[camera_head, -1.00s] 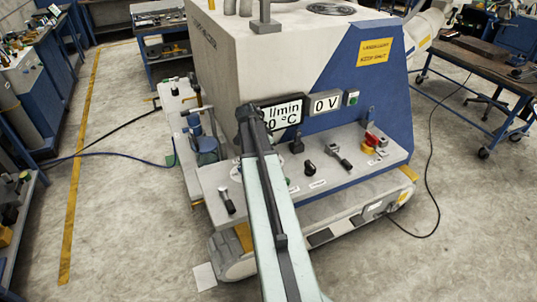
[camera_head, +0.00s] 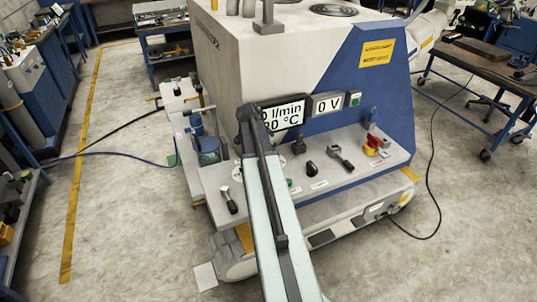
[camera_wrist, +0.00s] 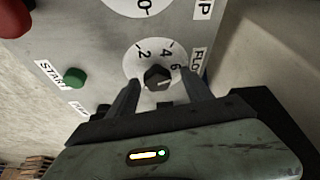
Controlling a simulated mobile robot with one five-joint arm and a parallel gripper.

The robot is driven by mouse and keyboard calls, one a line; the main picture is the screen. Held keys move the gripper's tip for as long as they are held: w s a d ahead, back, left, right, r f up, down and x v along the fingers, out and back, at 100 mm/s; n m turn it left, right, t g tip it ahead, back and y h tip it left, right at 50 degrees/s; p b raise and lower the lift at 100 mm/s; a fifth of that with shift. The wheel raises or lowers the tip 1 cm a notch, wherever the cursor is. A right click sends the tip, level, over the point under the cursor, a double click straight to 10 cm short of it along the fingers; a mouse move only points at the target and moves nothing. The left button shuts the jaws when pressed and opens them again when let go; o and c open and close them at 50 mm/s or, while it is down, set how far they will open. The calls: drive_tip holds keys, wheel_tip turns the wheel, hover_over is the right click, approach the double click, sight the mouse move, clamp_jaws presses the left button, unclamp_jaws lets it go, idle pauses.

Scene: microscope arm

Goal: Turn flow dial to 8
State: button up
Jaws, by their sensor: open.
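The flow dial (camera_wrist: 157,77) is a dark faceted knob on a white round scale, in the wrist view. The numbers 2, 4 and 6 show on the scale; the rest is hidden. A label (camera_wrist: 197,61) reading "FLO" is partly covered at the right. My gripper (camera_wrist: 161,79) is open, with one finger on each side of the knob; I cannot tell whether they touch it. In the head view my arm hides the gripper and the knob. The display (camera_head: 283,115) reads "0 l/min" above "20 °C", its left edge covered by my arm.
A green START button (camera_wrist: 75,77) sits left of the dial, and a red part (camera_wrist: 12,18) is at the upper left corner. Another dial scale (camera_wrist: 140,6) lies just above. In the head view a lever (camera_head: 341,158) and a red-and-yellow switch (camera_head: 375,145) stand on the panel.

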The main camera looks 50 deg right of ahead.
drive_tip(key=p+v, duration=0.7)
drive_tip(key=v, duration=0.1)
drive_tip(key=shift+f, duration=0.1)
